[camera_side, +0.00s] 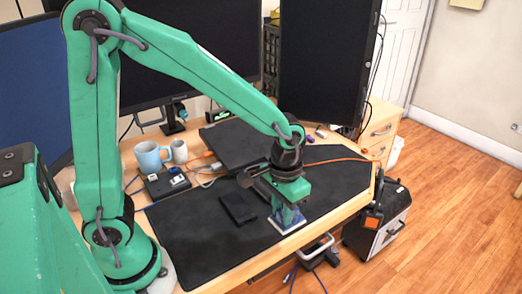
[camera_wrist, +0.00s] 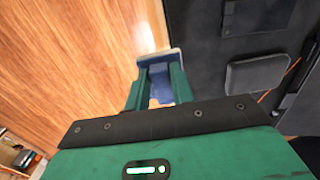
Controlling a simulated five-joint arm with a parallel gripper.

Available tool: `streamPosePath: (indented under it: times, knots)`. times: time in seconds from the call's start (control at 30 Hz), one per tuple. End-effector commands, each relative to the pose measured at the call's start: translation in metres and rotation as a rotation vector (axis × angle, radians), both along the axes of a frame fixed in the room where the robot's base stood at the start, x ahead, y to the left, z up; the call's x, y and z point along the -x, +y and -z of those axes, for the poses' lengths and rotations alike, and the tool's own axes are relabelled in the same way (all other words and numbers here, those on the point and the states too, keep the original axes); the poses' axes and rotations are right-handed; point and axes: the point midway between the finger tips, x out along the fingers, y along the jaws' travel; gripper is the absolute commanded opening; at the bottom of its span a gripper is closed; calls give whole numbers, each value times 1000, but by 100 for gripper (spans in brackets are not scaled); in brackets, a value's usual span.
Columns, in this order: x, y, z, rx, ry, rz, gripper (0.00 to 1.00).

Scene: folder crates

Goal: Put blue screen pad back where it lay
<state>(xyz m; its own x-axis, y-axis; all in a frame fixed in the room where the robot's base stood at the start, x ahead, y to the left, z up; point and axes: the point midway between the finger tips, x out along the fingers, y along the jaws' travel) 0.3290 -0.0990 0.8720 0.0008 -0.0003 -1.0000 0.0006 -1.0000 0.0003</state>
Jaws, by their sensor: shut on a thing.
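My gripper (camera_side: 290,203) points down near the front edge of the desk mat (camera_side: 190,238), and its fingers also show in the wrist view (camera_wrist: 160,86). It is shut on the blue screen pad (camera_side: 287,220). The pad's pale lower edge shows below the fingers. In the wrist view, the blue of the pad (camera_wrist: 161,90) shows between the two green fingers, with its far edge beyond the tips. The fingers hide much of the pad. I cannot tell whether its underside touches the mat.
A black phone-like slab (camera_side: 238,207) lies left of my gripper. Behind are a dark laptop-like slab (camera_side: 235,143), a blue mug (camera_side: 151,157), a small box (camera_side: 166,184), cables and monitors. A black case (camera_side: 380,225) stands on the floor at right. The mat's right part is clear.

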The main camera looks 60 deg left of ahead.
Motion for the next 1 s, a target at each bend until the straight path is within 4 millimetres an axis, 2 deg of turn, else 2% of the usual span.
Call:
streamPosePath:
  times: [0.3, 0.5, 0.83, 1.0]
  knots:
    - [-31, 43, 32, 0, 2, -5, 0]
    - [-44, 61, 45, 0, 0, -2, 0]
    - [-47, 65, 50, 0, 0, 1, 0]
    - [-46, 65, 64, -1, 4, 1, 0]
